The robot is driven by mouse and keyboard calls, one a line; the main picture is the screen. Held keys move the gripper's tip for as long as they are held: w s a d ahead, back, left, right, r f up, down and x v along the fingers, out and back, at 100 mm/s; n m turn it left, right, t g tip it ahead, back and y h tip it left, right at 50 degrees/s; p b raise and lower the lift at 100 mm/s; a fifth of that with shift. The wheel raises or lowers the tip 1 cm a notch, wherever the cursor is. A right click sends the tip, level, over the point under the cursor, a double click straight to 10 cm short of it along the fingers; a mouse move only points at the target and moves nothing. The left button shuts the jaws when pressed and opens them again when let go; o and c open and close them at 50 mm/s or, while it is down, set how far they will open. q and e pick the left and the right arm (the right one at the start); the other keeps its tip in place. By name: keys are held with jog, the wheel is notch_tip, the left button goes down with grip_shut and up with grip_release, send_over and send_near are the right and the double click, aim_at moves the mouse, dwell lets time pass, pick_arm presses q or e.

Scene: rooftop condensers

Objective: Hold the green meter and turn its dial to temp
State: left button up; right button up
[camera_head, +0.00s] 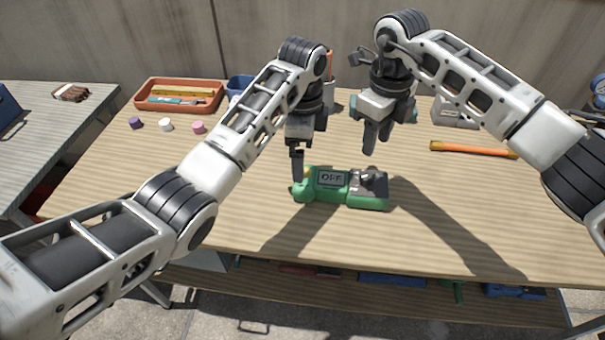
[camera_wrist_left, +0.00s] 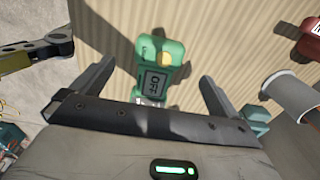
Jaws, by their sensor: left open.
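The green meter (camera_head: 340,200) lies on the wooden table, its display reading OFF. Its grey face with a dark dial (camera_head: 373,181) is at its right end. My left gripper (camera_head: 298,172) is above the meter's left end. In the left wrist view its two fingers (camera_wrist_left: 157,85) are open, spread either side of the meter (camera_wrist_left: 172,50), with no contact visible. There the meter's dial end is mostly hidden behind my gripper. My right gripper (camera_head: 376,145) hangs above and behind the meter's dial end, apart from it; its finger gap is unclear.
An orange tray (camera_head: 150,104) and several small caps (camera_head: 166,125) are at the back left. An orange-handled bar (camera_head: 472,149) lies to the right, with a grey device (camera_head: 455,112) behind it. The table front is clear. A lower shelf (camera_head: 330,290) holds items.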

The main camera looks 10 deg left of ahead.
aim_at(368, 175)
pick_arm(q)
notch_tip(368, 175, down, 10)
jog(key=shift+r, duration=0.2)
jog(key=c, duration=1.3)
pick_arm(e)
jog(key=o, duration=0.3)
jog(key=shift+o, duration=0.2)
notch_tip(368, 175, down, 10)
jog(key=n, duration=2.1)
jog(key=shift+r, duration=0.15)
